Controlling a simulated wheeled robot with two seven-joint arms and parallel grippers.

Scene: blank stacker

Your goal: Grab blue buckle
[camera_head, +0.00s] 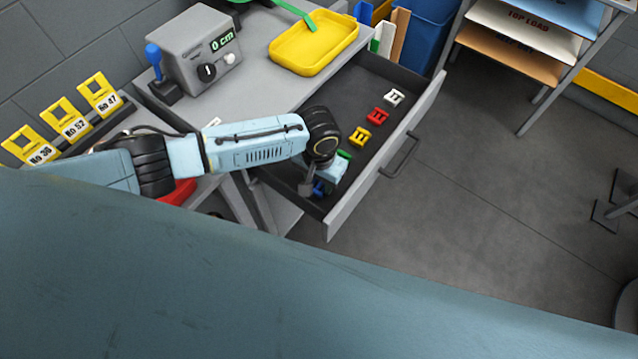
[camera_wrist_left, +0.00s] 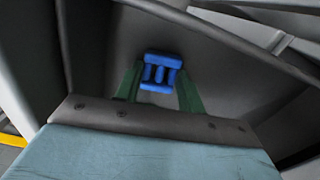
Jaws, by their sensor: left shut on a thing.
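The blue buckle (camera_wrist_left: 161,72) shows between the fingertips of my left gripper (camera_wrist_left: 158,88) in the left wrist view, low in the open drawer. My left gripper (camera_head: 315,190) reaches down into the near end of the drawer (camera_head: 345,222) in the head view and is shut on the buckle. Only a bit of blue (camera_head: 319,187) shows there, mostly hidden by the gripper. A green buckle (camera_head: 344,155) is partly covered by my wrist. Yellow (camera_head: 360,136), red (camera_head: 378,115) and white (camera_head: 394,97) buckles lie in a row farther along the drawer. My right gripper is not in view.
The drawer's front wall with its handle (camera_head: 399,155) stands right of the gripper. A yellow tray (camera_head: 315,45) and a grey box with a "0 cm" display (camera_head: 196,52) stand on the table. Yellow numbered tags (camera_head: 68,120) stand at left. The floor at right is mostly clear.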

